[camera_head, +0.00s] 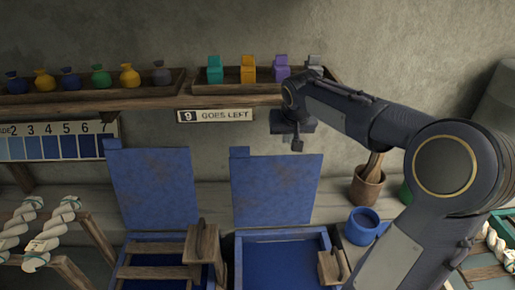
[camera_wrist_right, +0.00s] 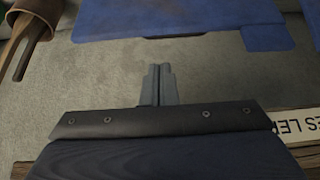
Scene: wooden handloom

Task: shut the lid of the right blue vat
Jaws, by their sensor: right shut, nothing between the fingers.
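The right blue vat (camera_head: 283,236) stands open at the lower middle of the head view. Its blue lid (camera_head: 278,190) stands upright behind the opening, with a small tab at its upper left corner. In the right wrist view the lid (camera_wrist_right: 190,15) shows along the top edge, apart from the fingers. My right gripper (camera_head: 297,146) is shut and empty, pointing down just above the lid's top edge in the head view. Its closed fingertips (camera_wrist_right: 158,68) show in the wrist view. Whether it is behind the lid is hard to tell. My left gripper is not in view.
The left vat (camera_head: 150,239) also has its lid (camera_head: 155,190) raised. Wooden blocks (camera_head: 203,245) stand at the vats. A blue mug (camera_head: 362,226) and brown pot (camera_head: 368,187) stand right of the lid. A shelf (camera_head: 150,103) and "GOES LEFT" sign (camera_head: 215,116) are behind.

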